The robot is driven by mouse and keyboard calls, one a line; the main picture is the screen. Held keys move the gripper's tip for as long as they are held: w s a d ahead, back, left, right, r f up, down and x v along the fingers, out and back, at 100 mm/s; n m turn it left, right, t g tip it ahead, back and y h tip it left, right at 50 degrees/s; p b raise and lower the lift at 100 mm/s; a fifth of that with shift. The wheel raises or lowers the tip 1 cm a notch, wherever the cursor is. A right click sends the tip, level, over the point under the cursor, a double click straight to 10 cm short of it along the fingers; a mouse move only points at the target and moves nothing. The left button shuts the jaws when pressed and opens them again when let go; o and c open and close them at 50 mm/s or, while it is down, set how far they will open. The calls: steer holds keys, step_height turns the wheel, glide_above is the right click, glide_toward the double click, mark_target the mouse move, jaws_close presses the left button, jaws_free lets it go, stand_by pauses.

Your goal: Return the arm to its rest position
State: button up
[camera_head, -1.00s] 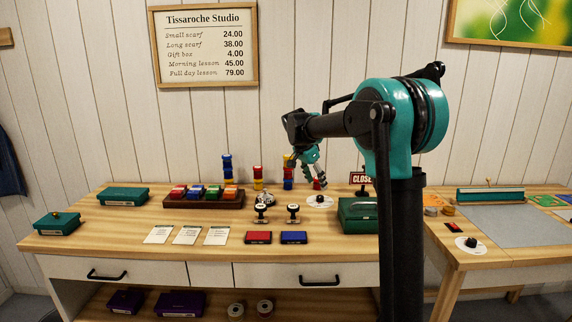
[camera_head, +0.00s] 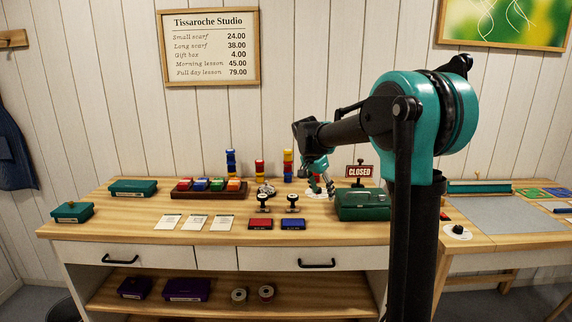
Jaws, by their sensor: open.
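My arm (camera_head: 355,130) rises at the right of the view and is bent, with its forearm reaching left over the counter. My gripper (camera_head: 322,190) hangs at the arm's end, pointing down, open and with nothing seen between its fingers. It appears in front of a white disc with a small red and dark item on it, which it partly hides. The green box (camera_head: 362,205) stands just right of the gripper in the picture. I cannot tell the exact height of the fingertips above the counter.
The wooden counter (camera_head: 120,225) holds a tray of coloured blocks (camera_head: 208,195), two stamps (camera_head: 263,203), red and blue ink pads (camera_head: 292,224) and white cards (camera_head: 194,222). Coloured stacks (camera_head: 231,162) and a CLOSED sign (camera_head: 359,171) stand behind. A second table (camera_head: 500,238) is at the right.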

steer(key=s+d+f+n+y, duration=0.1)
steer(key=s+d+f+n, duration=0.1)
steer(key=s+f, duration=0.4)
steer(key=s+d+f+n+t+y, duration=0.1)
steer(key=s+f+n, duration=0.3)
steer(key=s, duration=1.1)
steer(key=s+d+f+n+y, duration=0.1)
steer(key=s+d+f+n, duration=0.2)
steer(key=s+f, duration=0.5)
steer(key=s, duration=0.3)
steer(key=shift+s+f+n+t, duration=0.3)
steer(key=shift+f+n, duration=0.05)
steer(key=shift+n, duration=0.05)
